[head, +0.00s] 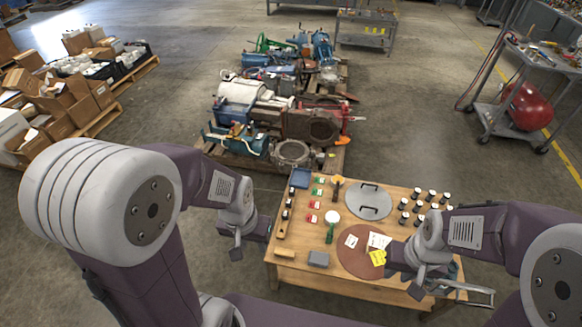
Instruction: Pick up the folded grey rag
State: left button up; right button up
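A folded grey rag (318,258) lies flat near the front edge of a wooden table (290,272), left of a brown round mat (357,265). My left gripper (238,252) hangs beside the table's left edge, apart from the rag and to its left. My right gripper (404,280) is over the table's front right part, right of the brown mat and apart from the rag. The fingers of both are too small and partly hidden to tell whether they are open. I see nothing held in either.
A grey round plate with handles (369,201) and several dark-bodied jars (417,206) stand farther back. A pallet of machinery (285,115) is behind the table.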

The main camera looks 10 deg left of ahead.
aim_at(315, 259)
jog(key=i+j+z, duration=0.1)
jog(key=j+z, duration=0.6)
jog(key=z, duration=0.15)
jog(key=j+z, duration=0.9)
jog(key=l, duration=0.1)
